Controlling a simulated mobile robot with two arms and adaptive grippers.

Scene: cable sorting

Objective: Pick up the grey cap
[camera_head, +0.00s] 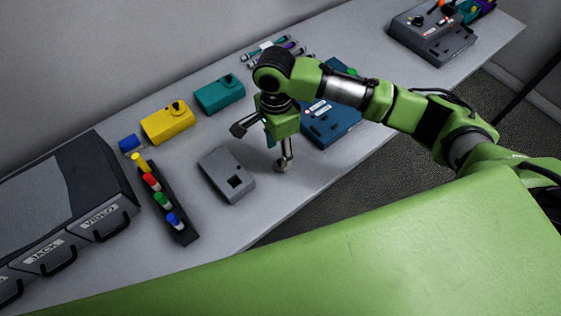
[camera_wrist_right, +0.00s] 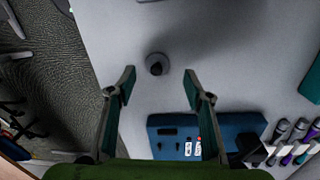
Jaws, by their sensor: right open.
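The grey cap (camera_wrist_right: 157,63) is a small round grey piece with a dark centre, on the light grey table in the right wrist view. My right gripper (camera_wrist_right: 159,75) is open and empty, its two fingers spread to either side of the cap and a small way short of it in the picture. In the head view my right gripper (camera_head: 262,148) points down over the table. A small grey round shape by its near finger appears to be the cap (camera_head: 282,168), partly hidden by that finger. My left gripper is in neither view.
A grey box with a square hole (camera_head: 228,175) lies left of the gripper, and a blue device (camera_head: 330,125) right of it. Yellow (camera_head: 167,124) and teal (camera_head: 220,95) boxes stand behind. A black strip with coloured plugs (camera_head: 188,229) and dark cases (camera_head: 65,205) are left. The table's front edge is close.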

